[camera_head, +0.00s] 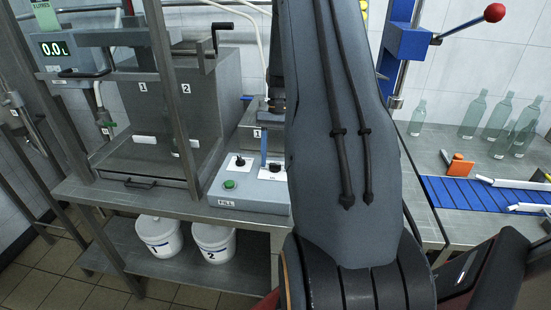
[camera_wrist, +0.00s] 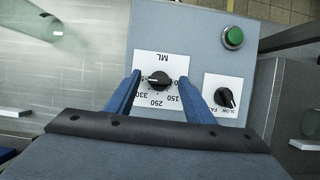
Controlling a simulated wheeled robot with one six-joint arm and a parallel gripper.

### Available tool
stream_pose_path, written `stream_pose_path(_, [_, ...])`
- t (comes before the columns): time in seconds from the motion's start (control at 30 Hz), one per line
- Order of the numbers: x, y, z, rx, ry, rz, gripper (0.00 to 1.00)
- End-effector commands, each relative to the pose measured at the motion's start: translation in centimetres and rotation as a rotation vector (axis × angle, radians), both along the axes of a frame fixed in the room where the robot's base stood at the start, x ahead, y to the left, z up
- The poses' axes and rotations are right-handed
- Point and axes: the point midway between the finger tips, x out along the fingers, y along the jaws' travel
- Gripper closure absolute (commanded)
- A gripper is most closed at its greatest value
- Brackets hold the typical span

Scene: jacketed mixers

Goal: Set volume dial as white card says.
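The volume dial (camera_wrist: 159,81) is a black knob on a white plate marked ML, seen upside down in the wrist view. Numbers 150, 250 and 330 are readable around it; others are partly covered. Its white pointer mark faces left in that view, toward a label hidden by a finger. My gripper (camera_wrist: 160,77) has its blue fingers apart on either side of the knob, with gaps. In the head view a blue finger (camera_head: 264,146) stands over the right dial plate (camera_head: 273,173) of the FILL box. I cannot identify the white card or its text.
A SLOW/FAST dial (camera_wrist: 225,98) and a green button (camera_wrist: 233,37) sit beside the volume dial on the box. A metal-framed guard (camera_head: 140,180) stands left. Glass bottles (camera_head: 497,115) and a blue conveyor (camera_head: 475,194) are right. White buckets (camera_head: 158,235) stand below.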

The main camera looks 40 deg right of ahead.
Motion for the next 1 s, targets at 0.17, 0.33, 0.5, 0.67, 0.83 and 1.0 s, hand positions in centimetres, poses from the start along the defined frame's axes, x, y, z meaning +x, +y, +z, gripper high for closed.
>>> stream_pose_path(0.17, [0.1,-0.1,0.2,0.0,0.0,0.0,0.52])
stream_pose_path(0.33, [0.7,-0.8,2.1,-0.002,-0.003,0.0,0.52])
stream_pose_path(0.5, [1.4,-1.6,4.7,-0.002,-0.003,0.0,0.52])
stream_pose_path(0.67, [1.8,-2.2,6.5,-0.002,-0.001,0.0,0.52])
stream_pose_path(0.83, [1.9,-2.3,7.2,0.001,0.001,0.0,0.52])
stream_pose_path(1.0, [1.9,-2.3,7.2,0.001,0.001,0.0,0.52])
